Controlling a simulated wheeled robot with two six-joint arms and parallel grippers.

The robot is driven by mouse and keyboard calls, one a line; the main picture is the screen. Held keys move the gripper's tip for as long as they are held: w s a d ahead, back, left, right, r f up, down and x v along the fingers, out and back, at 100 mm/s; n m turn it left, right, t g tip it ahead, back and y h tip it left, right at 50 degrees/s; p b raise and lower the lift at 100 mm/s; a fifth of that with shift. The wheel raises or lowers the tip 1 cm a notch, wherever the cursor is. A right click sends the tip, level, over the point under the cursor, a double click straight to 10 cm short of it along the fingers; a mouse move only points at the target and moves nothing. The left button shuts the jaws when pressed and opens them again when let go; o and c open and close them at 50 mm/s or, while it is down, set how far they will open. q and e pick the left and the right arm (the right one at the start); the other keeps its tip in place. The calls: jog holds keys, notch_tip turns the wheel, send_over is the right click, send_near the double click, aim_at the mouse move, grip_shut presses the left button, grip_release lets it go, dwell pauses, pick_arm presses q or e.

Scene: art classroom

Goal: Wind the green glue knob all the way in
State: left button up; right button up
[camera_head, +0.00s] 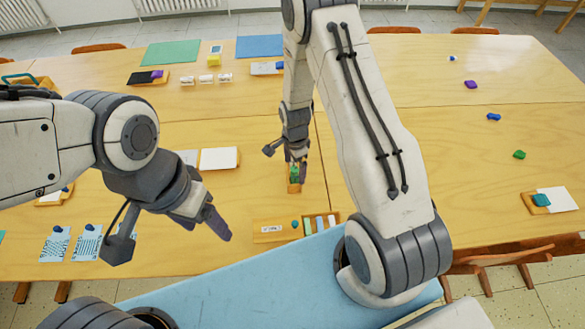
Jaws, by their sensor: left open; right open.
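A small green object (295,171), which may be the green glue knob, shows at the tips of my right gripper (297,160), on a small orange-brown wooden block or holder (294,188). The gripper points down over it, and its fingers partly hide it. My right gripper is open; whether its fingers touch the green part I cannot tell. My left gripper (217,223) is open and empty, over the near part of the table, left of the wooden tray (268,238). A small teal-green round piece (295,224) sits in that tray.
The tray also holds pale strips. A white pad (219,158) lies left of the holder. Blue patterned cards (88,243) lie at the near left. Small coloured pieces, such as a green one (519,154), are scattered on the right. The table's middle right is mostly clear.

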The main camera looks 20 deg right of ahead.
dwell(0.4)
jog(key=m, duration=1.1)
jog(key=shift+m, duration=0.3)
jog(key=shift+w, duration=0.1)
jog(key=c, duration=1.4)
jog(key=shift+c, duration=0.2)
